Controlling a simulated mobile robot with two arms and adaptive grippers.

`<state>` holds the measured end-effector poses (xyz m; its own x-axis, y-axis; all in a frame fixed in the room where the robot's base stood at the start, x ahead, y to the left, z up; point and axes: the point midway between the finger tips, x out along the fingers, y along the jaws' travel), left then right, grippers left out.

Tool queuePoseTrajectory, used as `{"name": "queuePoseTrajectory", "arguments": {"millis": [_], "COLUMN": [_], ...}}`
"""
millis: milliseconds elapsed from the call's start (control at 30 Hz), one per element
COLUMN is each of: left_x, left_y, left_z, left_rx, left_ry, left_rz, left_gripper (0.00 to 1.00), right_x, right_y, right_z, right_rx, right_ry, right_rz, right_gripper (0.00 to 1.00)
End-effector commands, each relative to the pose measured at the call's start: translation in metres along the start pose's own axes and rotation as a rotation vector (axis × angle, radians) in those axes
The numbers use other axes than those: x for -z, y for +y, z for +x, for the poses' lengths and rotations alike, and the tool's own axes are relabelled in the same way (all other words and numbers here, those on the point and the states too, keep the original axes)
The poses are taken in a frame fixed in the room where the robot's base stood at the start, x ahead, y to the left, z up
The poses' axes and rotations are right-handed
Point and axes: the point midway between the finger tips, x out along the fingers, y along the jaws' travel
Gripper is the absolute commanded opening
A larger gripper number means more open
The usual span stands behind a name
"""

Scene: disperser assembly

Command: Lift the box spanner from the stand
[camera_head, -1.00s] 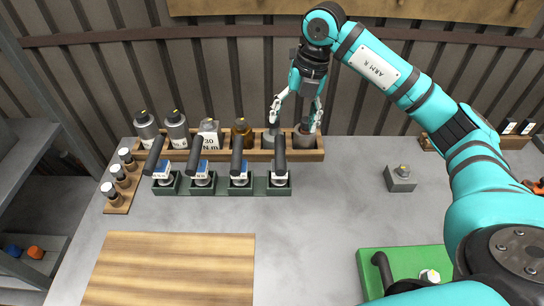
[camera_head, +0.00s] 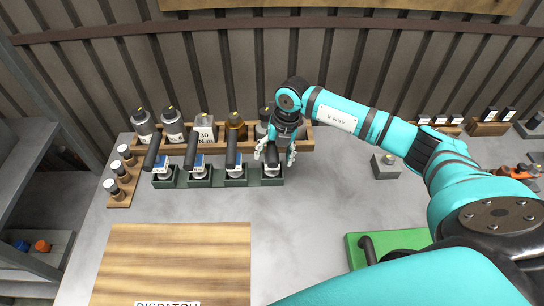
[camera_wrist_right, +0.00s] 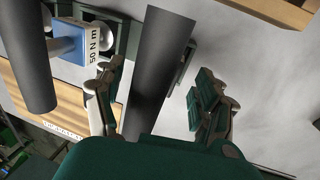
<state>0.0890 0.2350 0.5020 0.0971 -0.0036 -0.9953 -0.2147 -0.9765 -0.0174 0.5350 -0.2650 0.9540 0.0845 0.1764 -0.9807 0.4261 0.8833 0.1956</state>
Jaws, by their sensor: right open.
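Several black-handled tools stand in a row of green stands (camera_head: 215,183). The rightmost, seemingly the box spanner (camera_head: 271,171), stands upright in its stand. My right gripper (camera_head: 275,154) is open at its handle, pointing down. In the right wrist view the dark handle (camera_wrist_right: 158,65) lies between the two spread fingers (camera_wrist_right: 158,95), with a gap on the right side. The left finger is close to the handle, and I cannot tell if it touches. The handle's lower end is partly hidden. My left gripper is not in view.
The neighbouring tool (camera_head: 234,160) stands close on the left, its blue head (camera_wrist_right: 70,45) marked 50 N m. A wooden rack (camera_head: 308,140) with bottles runs behind. A grey block (camera_head: 384,167) stands to the right.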

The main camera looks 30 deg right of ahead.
Motion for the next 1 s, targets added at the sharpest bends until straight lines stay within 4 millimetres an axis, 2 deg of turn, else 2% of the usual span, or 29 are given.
{"name": "queuePoseTrajectory", "arguments": {"millis": [133,333,900,1000], "left_x": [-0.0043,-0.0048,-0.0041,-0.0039], "left_y": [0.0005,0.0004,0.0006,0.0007], "left_z": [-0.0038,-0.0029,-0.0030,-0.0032], "left_rx": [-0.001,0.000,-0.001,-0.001], "left_ry": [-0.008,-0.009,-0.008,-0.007], "left_rz": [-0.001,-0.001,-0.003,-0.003], "left_gripper": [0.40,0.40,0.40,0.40], "right_x": [0.0001,-0.0001,-0.0002,-0.0010], "right_y": [0.0002,-0.0001,-0.0002,0.0008], "right_z": [0.0104,0.0116,0.0110,0.0096], "right_rx": [0.000,0.000,0.000,-0.003], "right_ry": [0.000,-0.001,-0.001,-0.003], "right_rz": [0.001,0.000,0.001,0.000], "right_gripper": [0.72,0.72,0.00,0.00]}}
